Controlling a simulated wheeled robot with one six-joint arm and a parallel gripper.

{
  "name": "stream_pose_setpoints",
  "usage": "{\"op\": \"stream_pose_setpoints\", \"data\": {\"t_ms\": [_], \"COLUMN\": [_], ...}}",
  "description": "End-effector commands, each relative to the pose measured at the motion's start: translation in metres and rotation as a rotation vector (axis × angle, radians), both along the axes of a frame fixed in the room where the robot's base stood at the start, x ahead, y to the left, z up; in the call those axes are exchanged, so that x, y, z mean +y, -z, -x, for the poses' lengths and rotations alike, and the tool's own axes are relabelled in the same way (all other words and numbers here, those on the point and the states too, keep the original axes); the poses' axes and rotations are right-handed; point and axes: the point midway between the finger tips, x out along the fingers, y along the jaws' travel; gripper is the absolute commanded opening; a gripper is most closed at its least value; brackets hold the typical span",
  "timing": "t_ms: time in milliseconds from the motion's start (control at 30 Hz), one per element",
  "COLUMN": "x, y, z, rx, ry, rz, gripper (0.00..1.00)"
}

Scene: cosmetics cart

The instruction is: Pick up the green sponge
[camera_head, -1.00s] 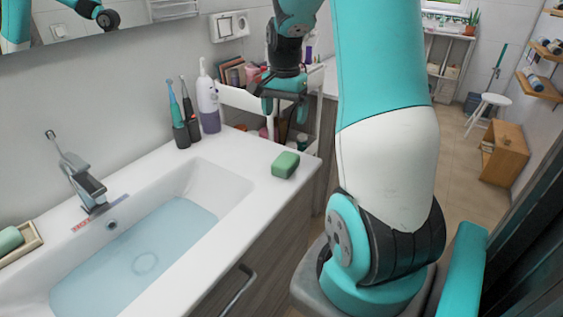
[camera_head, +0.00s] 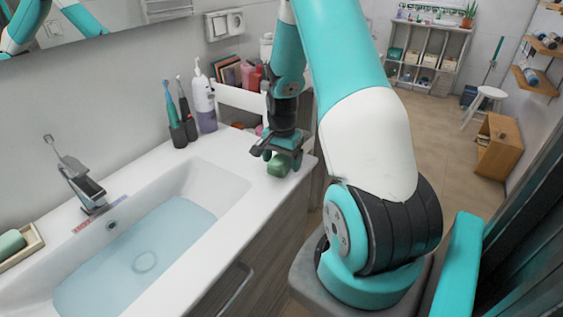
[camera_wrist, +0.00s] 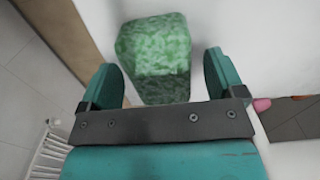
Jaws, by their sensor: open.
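The green sponge (camera_head: 279,166) sits on the white counter near its right end, beyond the basin. In the wrist view the sponge (camera_wrist: 156,58) is a mottled green block on the white surface. My gripper (camera_head: 272,152) is directly above the sponge and hides part of its top. In the wrist view my gripper (camera_wrist: 162,78) is open, with one teal finger on each side of the sponge's near part. Gaps show between the fingers and the sponge. Most of the sponge extends beyond the fingertips in that view.
The basin (camera_head: 232,186) with water lies left of the sponge. Toothbrushes in a dark holder (camera_head: 181,133) and a white and purple bottle (camera_head: 204,103) stand behind it. A white cart (camera_head: 230,97) with cosmetics stands past the counter's end. A green item lies in a tray (camera_head: 36,237) at far left.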

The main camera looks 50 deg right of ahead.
Motion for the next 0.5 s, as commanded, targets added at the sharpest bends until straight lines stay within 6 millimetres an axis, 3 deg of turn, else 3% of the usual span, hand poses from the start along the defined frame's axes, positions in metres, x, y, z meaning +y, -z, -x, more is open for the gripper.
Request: {"op": "stream_pose_setpoints", "data": {"t_ms": [233,433,500], "x": [-0.0001,-0.0001,-0.0001], "y": [0.0016,0.0014,0.0014], "z": [-0.0005,-0.0004,-0.0004], "rx": [-0.002,-0.001,-0.001], "ry": [0.0,0.0,0.0], "rz": [0.001,0.001,0.001], "gripper": [0.86,0.4,0.35]}}
